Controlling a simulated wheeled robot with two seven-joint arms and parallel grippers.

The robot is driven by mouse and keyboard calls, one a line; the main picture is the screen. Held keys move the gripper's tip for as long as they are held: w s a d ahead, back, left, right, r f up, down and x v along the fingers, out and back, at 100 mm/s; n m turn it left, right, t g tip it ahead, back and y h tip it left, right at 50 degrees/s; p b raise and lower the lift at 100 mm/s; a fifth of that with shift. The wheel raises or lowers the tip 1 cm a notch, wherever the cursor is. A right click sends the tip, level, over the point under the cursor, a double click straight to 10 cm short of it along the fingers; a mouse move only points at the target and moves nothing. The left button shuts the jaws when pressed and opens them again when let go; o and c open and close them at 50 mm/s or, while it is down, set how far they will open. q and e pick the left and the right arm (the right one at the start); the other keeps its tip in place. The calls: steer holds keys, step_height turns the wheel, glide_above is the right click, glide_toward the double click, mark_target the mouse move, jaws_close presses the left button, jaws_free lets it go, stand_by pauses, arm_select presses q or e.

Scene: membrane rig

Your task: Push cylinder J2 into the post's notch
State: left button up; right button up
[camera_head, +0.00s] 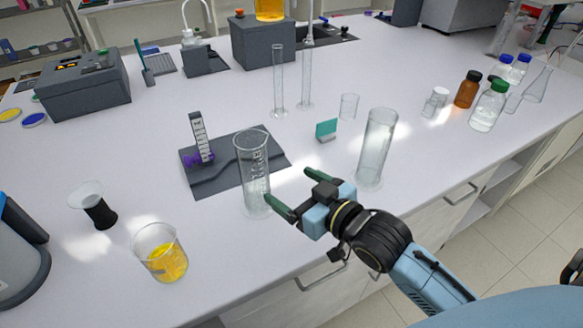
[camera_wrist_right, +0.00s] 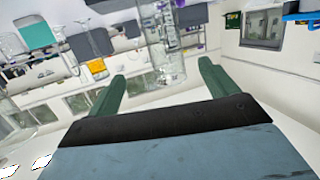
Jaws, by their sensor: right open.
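A tall clear glass cylinder (camera_head: 252,165) with markings stands upright at the front edge of a dark mat (camera_head: 215,183). I cannot read whether it is J2. A grey post (camera_head: 200,138) with a white scale and purple parts at its foot stands on the mat, behind and left of this cylinder; its notch is not clear. My right gripper (camera_head: 287,184) is open and empty, just right of the cylinder. In the right wrist view, the cylinder (camera_wrist_right: 164,45) shows beyond and between the spread fingers (camera_wrist_right: 161,75). Whether a finger touches it, I cannot tell. My left gripper is not in view.
Another tall glass cylinder (camera_head: 376,150) stands right of my right gripper. A teal block (camera_head: 326,130) and slim cylinders (camera_head: 278,85) stand behind. A beaker of yellow liquid (camera_head: 162,254) and a black-based glass (camera_head: 96,207) stand front left. Bottles (camera_head: 489,106) stand far right.

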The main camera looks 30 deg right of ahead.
mark_target(241, 136)
steer(key=shift+n+t+y, duration=0.3)
steer(key=shift+t+y, duration=0.5)
steer(key=shift+t, duration=0.1)
steer(key=w+a+r, duration=0.1)
steer(key=w, duration=0.3)
steer(key=w+a+r, duration=0.1)
steer(key=w+a, duration=0.1)
steer(key=w, duration=0.3)
steer(key=w+a+r, duration=0.2)
steer(key=w, duration=0.2)
steer(key=shift+w+p, duration=0.3)
steer(key=shift+w, duration=0.05)
steer(key=shift+c, duration=0.4)
